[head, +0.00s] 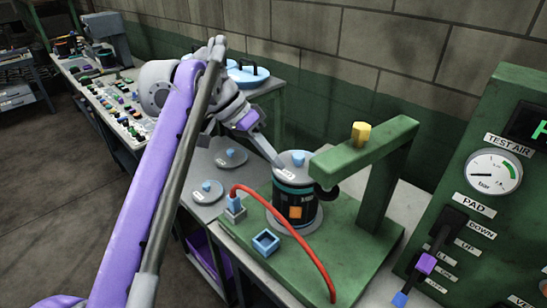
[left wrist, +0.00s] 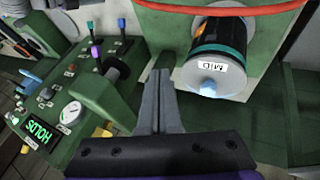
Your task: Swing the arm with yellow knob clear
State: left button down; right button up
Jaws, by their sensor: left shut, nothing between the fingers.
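The green swing arm (head: 365,152) with the yellow knob (head: 361,132) on top reaches left from its green post (head: 383,195). A black pad (head: 327,192) hangs under its free end, beside the dark canister (head: 296,206). The canister stands upright on the green base with a grey, blue-knobbed disc (head: 298,160) on top; its disc labelled MID (left wrist: 213,78) shows in the left wrist view. My left gripper (head: 279,162) is shut and empty at the left edge of that disc, left of the swing arm; contact is unclear. Its closed fingers (left wrist: 161,85) show in the left wrist view. My right gripper is out of view.
A red hose (head: 300,228) curves across the green base (head: 335,245). A blue square frame (head: 266,242) lies at the front. The test panel (head: 490,215) with gauge and levers stands at right. Two grey discs (head: 231,158) (head: 207,191) lie on the bench at left.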

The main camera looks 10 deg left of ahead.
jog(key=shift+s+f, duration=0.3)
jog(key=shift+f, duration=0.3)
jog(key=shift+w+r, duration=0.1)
pick_arm(q)
jog(key=s+d+f, duration=0.2)
jog(key=d+f, duration=0.3)
jog(key=d, duration=0.1)
jog(key=shift+d+f, duration=0.4)
jog(key=shift+w, duration=0.1)
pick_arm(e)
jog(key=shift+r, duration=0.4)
pick_arm(q)
jog(key=s+d+n+t, duration=0.1)
jog(key=s+d+n, duration=0.1)
jog(key=s+d, duration=0.6)
jog(key=shift+n+t, duration=0.3)
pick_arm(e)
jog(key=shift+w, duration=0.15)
pick_arm(q)
jog(key=shift+w, duration=0.1)
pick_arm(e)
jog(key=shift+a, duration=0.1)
